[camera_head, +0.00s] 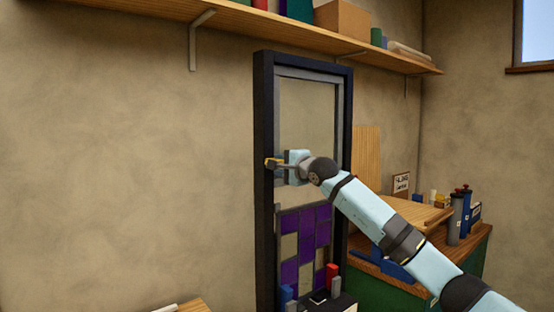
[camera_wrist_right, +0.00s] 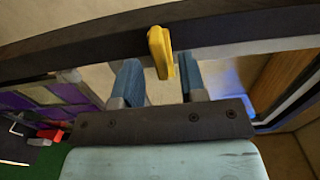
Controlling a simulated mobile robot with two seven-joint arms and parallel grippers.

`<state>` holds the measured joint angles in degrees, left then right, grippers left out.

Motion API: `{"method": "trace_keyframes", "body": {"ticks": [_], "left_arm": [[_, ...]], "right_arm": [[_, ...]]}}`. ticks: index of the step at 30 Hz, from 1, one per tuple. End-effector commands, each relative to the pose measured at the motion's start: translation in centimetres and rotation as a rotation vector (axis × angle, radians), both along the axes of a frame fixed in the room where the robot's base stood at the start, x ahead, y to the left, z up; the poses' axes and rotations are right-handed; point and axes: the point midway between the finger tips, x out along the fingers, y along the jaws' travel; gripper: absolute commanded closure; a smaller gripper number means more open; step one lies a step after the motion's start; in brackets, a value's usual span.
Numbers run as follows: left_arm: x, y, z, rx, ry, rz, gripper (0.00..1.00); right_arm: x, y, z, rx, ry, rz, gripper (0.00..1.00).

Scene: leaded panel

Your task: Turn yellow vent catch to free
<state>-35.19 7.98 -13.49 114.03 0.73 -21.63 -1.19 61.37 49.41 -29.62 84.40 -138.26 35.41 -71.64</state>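The yellow vent catch (camera_head: 271,162) sits on the left upright of the dark panel frame (camera_head: 264,220) in the head view. In the right wrist view the yellow catch (camera_wrist_right: 160,48) is mounted on the dark frame bar, and its near end reaches between the blue fingertips. My right gripper (camera_head: 285,164) is at the catch, its fingers apart on either side of it. Narrow gaps seem to show beside the catch, so I see no firm grip. Whether a finger touches it I cannot tell. My left gripper is not in view.
Purple and beige leaded panes (camera_head: 306,240) fill the lower frame. Blue and red blocks (camera_head: 332,272) stand before it. A green-fronted workbench (camera_head: 470,250) with bottles is on the right. A wooden shelf (camera_head: 300,35) runs above. The wall left of the frame is clear.

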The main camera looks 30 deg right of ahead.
Motion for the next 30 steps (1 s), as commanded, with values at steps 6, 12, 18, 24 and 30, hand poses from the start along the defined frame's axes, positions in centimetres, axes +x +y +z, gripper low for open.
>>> {"method": "trace_keyframes", "body": {"ticks": [6,12,18,24,30], "left_arm": [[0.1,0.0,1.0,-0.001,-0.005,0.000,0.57],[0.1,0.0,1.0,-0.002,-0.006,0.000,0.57],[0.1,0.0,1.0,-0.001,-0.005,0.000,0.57],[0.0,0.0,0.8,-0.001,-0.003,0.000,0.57],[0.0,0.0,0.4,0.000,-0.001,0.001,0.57]], "right_arm": [[2.0,0.2,0.1,0.002,0.000,0.001,0.62],[2.3,0.2,0.0,0.000,0.000,0.000,0.62],[2.3,0.2,-0.1,0.001,0.000,0.001,0.80],[2.3,0.2,-0.1,0.001,0.001,0.001,1.00],[2.3,0.2,-0.2,0.018,0.001,0.001,1.00]]}}
